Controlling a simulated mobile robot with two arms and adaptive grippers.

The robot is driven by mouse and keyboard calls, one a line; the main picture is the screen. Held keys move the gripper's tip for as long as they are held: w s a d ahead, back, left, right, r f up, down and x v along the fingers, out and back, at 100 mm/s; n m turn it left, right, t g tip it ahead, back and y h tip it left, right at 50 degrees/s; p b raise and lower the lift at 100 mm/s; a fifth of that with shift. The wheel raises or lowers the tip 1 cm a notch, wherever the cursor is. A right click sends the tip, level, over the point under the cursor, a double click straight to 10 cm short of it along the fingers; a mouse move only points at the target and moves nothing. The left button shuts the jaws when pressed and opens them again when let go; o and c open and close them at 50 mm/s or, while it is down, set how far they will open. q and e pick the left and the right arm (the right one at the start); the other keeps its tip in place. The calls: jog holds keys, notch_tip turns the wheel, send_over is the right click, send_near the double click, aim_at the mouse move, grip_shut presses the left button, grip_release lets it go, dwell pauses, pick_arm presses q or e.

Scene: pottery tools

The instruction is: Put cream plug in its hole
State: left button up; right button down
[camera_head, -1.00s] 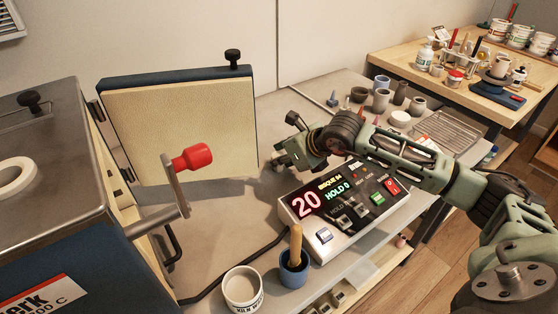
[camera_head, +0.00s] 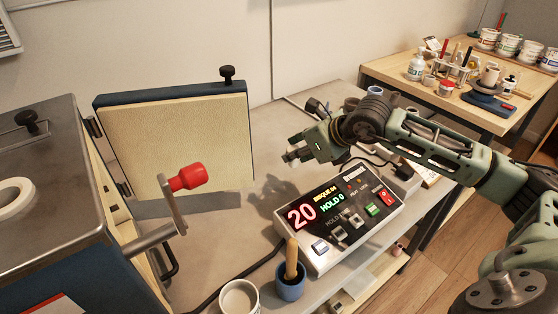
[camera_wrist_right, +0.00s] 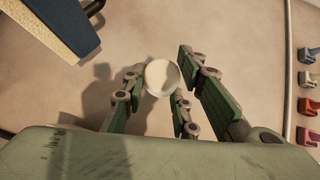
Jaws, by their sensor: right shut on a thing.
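My right gripper (camera_head: 294,156) is above the bench, behind the control box. In the right wrist view, its fingers (camera_wrist_right: 165,88) are shut around a round, pale cream plug (camera_wrist_right: 162,77), whose round end faces the camera. In the head view the plug is small and hard to tell from the fingertips. A white ring (camera_head: 33,190) with an opening in its middle lies on the metal top of the kiln (camera_head: 60,150) at the left, well apart from my gripper. I cannot tell whether this is the plug's hole. My left gripper is not in view.
The kiln's open door (camera_head: 175,140) and its red-knobbed lever (camera_head: 188,177) stand between my gripper and the kiln top. The control box (camera_head: 340,220) is in front. A blue cup with a wooden-handled tool (camera_head: 290,284) and a white cup (camera_head: 239,298) stand near the front edge.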

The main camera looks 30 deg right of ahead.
jog(key=s+d+r+b, duration=0.1)
jog(key=s+d+r, duration=0.3)
jog(key=shift+d+r+b, duration=0.3)
jog(key=shift+d+r, duration=0.1)
